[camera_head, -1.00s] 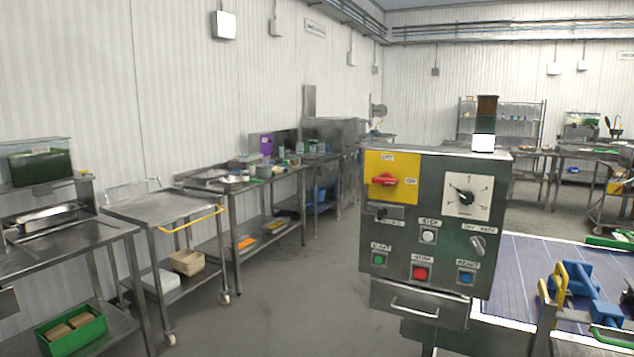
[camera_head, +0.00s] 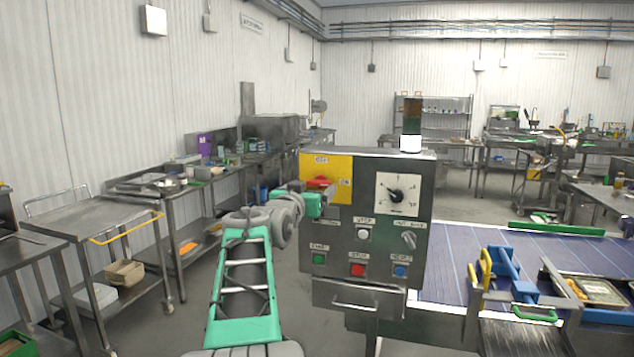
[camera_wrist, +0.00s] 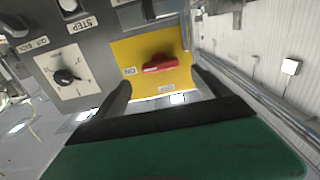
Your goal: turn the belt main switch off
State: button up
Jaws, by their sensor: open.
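The belt main switch is a red rotary handle (camera_head: 320,183) on a yellow plate (camera_head: 341,166) at the upper left of the grey control panel (camera_head: 366,263). In the wrist view the red handle (camera_wrist: 162,64) lies roughly level, in line with the ON label; the OFF label is at a right angle to it. My gripper (camera_wrist: 161,79) is open, its two dark fingers on either side of the handle in the picture, with nothing between them. Whether they touch the panel cannot be told. In the head view my gripper (camera_head: 328,196) is at the plate's lower edge, covering part of it.
A black dial (camera_head: 396,195) and a selector knob (camera_head: 409,239) sit to the right. Green (camera_head: 318,258), red (camera_head: 357,269) and blue (camera_head: 400,270) buttons line the bottom. A signal tower (camera_head: 411,125) stands on top. The blue belt (camera_head: 470,258) is to the right, steel tables left.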

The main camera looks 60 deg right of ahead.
aim_at(318, 183)
jog(key=d, duration=0.2)
jog(key=d+p, duration=0.1)
jog(key=d, duration=0.1)
jog(key=w+d, duration=0.1)
jog(key=d, duration=0.1)
jog(key=shift+p, duration=0.4)
jog(key=shift+c, duration=0.5)
jog(key=c, duration=1.3)
